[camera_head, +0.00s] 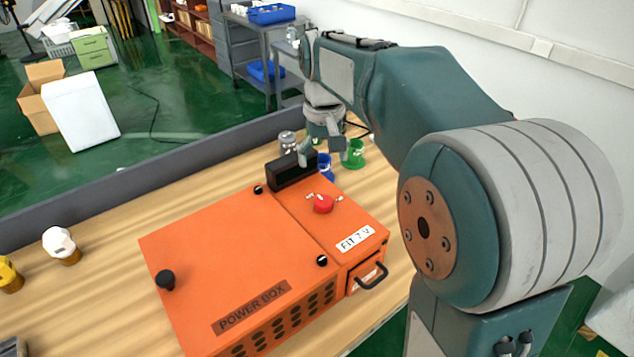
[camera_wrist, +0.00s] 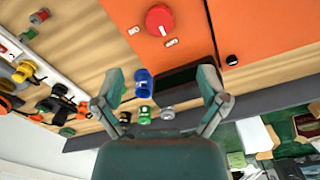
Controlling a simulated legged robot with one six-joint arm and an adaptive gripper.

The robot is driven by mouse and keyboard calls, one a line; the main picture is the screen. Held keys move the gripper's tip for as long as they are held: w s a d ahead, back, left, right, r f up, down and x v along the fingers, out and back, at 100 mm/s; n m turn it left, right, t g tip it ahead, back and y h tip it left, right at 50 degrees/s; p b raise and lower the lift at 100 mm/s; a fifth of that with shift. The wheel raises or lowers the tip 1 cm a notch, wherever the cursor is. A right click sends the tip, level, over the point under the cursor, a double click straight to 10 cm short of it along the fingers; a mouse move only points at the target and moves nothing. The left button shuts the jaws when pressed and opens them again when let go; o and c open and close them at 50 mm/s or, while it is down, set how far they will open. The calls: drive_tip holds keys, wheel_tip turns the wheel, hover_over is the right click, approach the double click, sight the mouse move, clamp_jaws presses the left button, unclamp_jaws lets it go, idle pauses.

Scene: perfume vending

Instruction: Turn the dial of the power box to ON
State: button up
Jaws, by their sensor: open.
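The orange power box (camera_head: 215,250) lies on the wooden table, with a "POWER BOX" label on its front. Its red dial (camera_head: 323,203) sits on the top panel, with small white marks around it. The dial also shows in the wrist view (camera_wrist: 159,20) at the top, beyond the fingertips. My gripper (camera_head: 322,155) is open and empty, above the table near the far edge of the box, behind the dial. In the wrist view my two fingers (camera_wrist: 165,90) are spread apart, with a black block (camera_wrist: 187,80) on the box showing between them. Neither finger touches the dial.
Blue (camera_head: 326,167) and green (camera_head: 353,154) cups and a metal can (camera_head: 287,142) stand behind the box. Black knobs (camera_head: 166,280) stick up from the box, and a drawer handle (camera_head: 371,276) juts from its right side.

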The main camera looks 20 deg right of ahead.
sight(323, 200)
wheel_tip(323, 200, down, 11)
drive_tip(key=shift+s+r, duration=0.1)
drive_tip(key=c, duration=1.2)
